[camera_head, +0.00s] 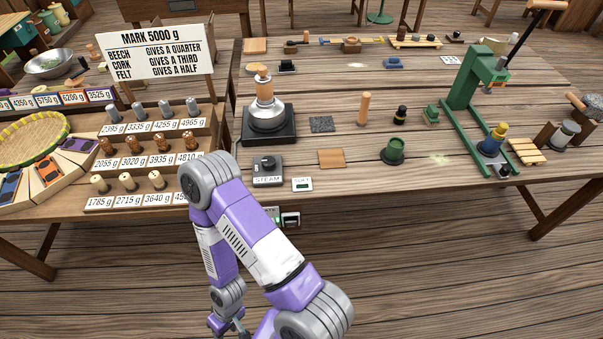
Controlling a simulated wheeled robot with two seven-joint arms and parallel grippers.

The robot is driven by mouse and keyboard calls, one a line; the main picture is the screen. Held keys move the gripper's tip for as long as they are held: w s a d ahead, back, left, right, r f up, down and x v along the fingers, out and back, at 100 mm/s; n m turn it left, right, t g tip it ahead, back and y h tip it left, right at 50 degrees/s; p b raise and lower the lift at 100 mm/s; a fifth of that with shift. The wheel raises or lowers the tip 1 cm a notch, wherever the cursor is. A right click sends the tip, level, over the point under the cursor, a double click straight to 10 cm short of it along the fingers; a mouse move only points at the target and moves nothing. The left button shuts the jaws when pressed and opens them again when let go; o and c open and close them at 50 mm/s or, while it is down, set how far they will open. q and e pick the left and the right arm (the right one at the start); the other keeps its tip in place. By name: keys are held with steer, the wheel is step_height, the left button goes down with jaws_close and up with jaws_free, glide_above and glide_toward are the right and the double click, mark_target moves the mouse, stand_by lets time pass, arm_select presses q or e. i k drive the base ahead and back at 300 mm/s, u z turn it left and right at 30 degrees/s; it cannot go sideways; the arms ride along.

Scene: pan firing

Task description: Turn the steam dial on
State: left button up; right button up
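The steam dial (268,162) is a dark round knob on top of a grey box labelled STEAM (268,180). The box stands near the front edge of the table, in front of the dark burner-like base. Its setting is too small to read. One purple and white arm of mine, which looks like the left one, rises from the bottom and bends at a grey joint just left of the box. Its far end hangs down to the bottom edge, well below the dial; the fingers are not clear. My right gripper is not in view.
A small white SORT plate (302,184) sits right of the box. A metal vessel on a black base (268,123) stands behind it. Stepped racks of weights (150,165) lie left. A brown square (331,158) and a green press (470,90) are to the right.

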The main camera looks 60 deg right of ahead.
mark_target(268, 163)
steer(key=k, duration=0.25)
steer(key=z, duration=1.1)
